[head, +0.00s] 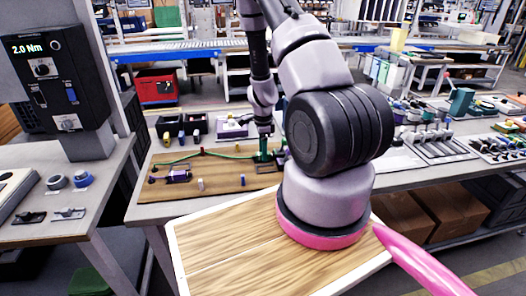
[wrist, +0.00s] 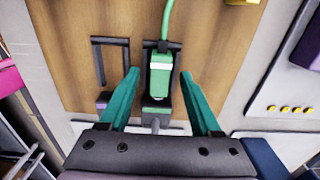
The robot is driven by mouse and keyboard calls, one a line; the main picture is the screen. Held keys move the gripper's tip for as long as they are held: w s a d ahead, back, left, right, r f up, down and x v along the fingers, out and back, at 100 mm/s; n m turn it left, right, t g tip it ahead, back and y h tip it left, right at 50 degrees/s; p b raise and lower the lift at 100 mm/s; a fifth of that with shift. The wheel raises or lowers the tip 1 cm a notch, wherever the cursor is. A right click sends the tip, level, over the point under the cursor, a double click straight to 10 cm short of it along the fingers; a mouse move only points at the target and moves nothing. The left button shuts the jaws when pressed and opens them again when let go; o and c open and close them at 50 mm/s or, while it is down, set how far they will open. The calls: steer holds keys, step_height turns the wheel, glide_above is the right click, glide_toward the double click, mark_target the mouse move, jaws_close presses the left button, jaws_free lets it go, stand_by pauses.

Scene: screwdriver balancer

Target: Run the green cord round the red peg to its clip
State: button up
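The green cord (head: 228,156) runs across the wooden board (head: 220,176), from its left side past the small red peg (head: 202,151) to my gripper (head: 264,152) at the right. It bends at the peg; which side it passes is too small to tell. In the wrist view, the cord (wrist: 167,20) enters a green plug (wrist: 161,78) with a white band. The plug lies within a black clip frame (wrist: 149,48). My gripper's teal fingers (wrist: 160,73) stand apart on either side of the plug, with visible gaps. My gripper hides the clip in the head view.
An empty black frame (wrist: 98,62) stands left of the plug, with a purple block (wrist: 103,100) at its foot. A torque unit (head: 62,75) stands at left.

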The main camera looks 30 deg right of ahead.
step_height(320, 180, up, 11)
stand_by(0.7)
steer(key=shift+f, duration=0.1)
